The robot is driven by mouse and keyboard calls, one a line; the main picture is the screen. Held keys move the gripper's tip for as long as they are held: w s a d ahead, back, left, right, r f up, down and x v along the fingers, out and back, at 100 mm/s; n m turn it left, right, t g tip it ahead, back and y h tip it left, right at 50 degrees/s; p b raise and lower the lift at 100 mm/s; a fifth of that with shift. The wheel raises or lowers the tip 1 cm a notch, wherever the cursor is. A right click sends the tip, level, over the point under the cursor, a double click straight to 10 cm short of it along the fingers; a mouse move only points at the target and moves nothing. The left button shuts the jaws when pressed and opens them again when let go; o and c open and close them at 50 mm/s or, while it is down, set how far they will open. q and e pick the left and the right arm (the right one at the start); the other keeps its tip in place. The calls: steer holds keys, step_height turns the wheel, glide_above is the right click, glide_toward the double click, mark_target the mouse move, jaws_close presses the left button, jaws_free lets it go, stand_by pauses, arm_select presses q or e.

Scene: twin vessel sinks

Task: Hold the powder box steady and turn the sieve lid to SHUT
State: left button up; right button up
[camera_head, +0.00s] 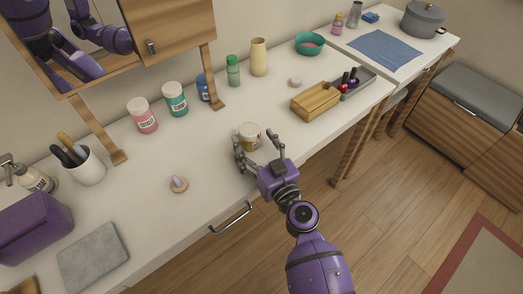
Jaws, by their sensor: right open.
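The powder box (249,136) is a small round tub with a pale lid and a yellowish body. It stands upright on the white counter near the front edge. The marks on its lid are too small to read. My right gripper (258,149) is open, with its fingers on either side of the box. I cannot tell whether the fingers touch it. The gripper hides part of the lower front of the box. My left gripper does not show on the counter.
Pink (142,116) and teal (175,100) jars stand behind, left of the box. A wooden box (315,102) lies to the right. A drawer handle (231,217) juts from the counter's front. A mirror cabinet hangs above.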

steer(key=shift+x, duration=0.9)
steer(key=shift+c, duration=0.4)
steer(key=c, duration=1.2)
steer(key=shift+c, duration=0.2)
